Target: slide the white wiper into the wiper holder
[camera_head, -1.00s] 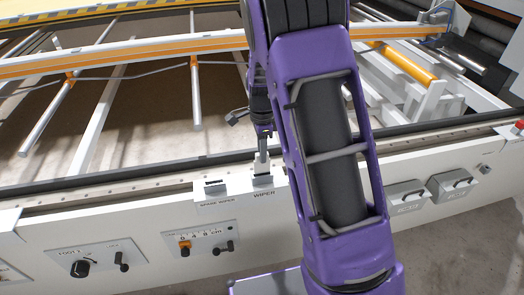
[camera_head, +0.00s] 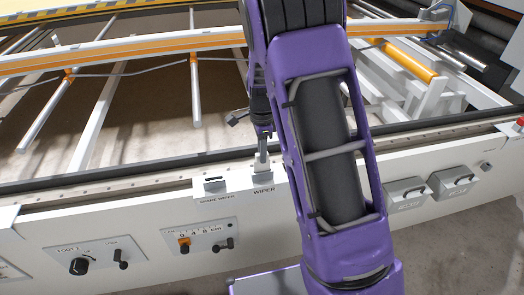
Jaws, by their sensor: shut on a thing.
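The white wiper (camera_head: 261,166) is small and pale in the head view, upright below my gripper. My gripper (camera_head: 262,146) points down and is shut on the wiper's upper part. The wiper holder (camera_head: 264,181) is a small grey piece on the white front rail, above the label WIPER. The wiper's lower end is right at the holder's top. I cannot tell how deep it sits in the holder. My purple arm hides the area just to the right.
A spare wiper holder (camera_head: 215,187) with a dark top stands to the left. A control panel (camera_head: 201,240) with knobs is below it. Two grey latched boxes (camera_head: 405,194) are on the right. Behind the rail lies the open frame with an orange-striped beam (camera_head: 150,48).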

